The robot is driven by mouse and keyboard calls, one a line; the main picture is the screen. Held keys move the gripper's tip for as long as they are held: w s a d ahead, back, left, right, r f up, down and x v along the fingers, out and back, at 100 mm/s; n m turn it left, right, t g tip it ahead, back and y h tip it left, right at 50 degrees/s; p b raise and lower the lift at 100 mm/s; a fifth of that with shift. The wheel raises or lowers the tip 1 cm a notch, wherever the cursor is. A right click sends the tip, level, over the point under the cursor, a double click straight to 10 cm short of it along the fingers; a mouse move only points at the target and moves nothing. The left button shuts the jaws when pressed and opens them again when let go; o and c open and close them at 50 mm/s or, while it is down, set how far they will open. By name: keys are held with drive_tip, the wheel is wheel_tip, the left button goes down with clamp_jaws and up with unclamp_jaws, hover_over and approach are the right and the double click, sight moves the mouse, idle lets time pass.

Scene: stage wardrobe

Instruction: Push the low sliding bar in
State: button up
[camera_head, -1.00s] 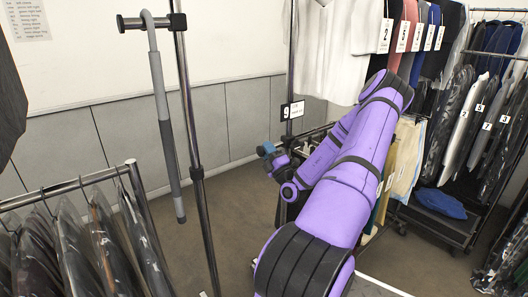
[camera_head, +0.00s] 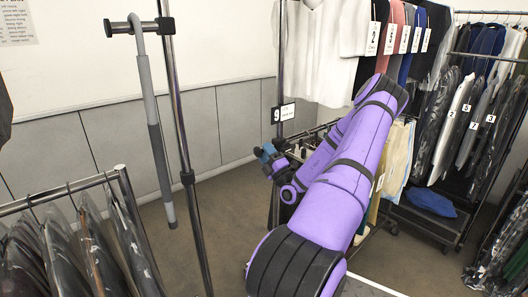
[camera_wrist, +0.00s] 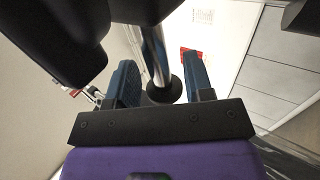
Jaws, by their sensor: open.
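My gripper (camera_head: 264,156) has blue fingers and is in front of the rack marked 9 in the head view. In the wrist view my gripper (camera_wrist: 160,76) is open, with its two fingers spread. A chrome bar (camera_wrist: 155,50) with a round black end (camera_wrist: 165,90) shows between the fingers there, its end towards the palm. I cannot tell whether it touches the gripper. In the head view a low rail (camera_head: 315,131) runs right from the upright by the 9 sign, partly behind my arm. I cannot tell whether it is the same bar.
A chrome upright (camera_head: 186,160) with a hanging grey pole (camera_head: 155,130) stands to the left. Bagged garments (camera_head: 75,250) hang on a rack at front left. White shirts (camera_head: 325,50) hang above my gripper. More clothes racks stand at right. Bare floor shows (camera_head: 235,220) left of my arm.

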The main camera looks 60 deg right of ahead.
drive_tip(key=v, duration=0.9)
drive_tip(key=shift+s+f, duration=0.2)
drive_tip(key=shift+s, duration=0.1)
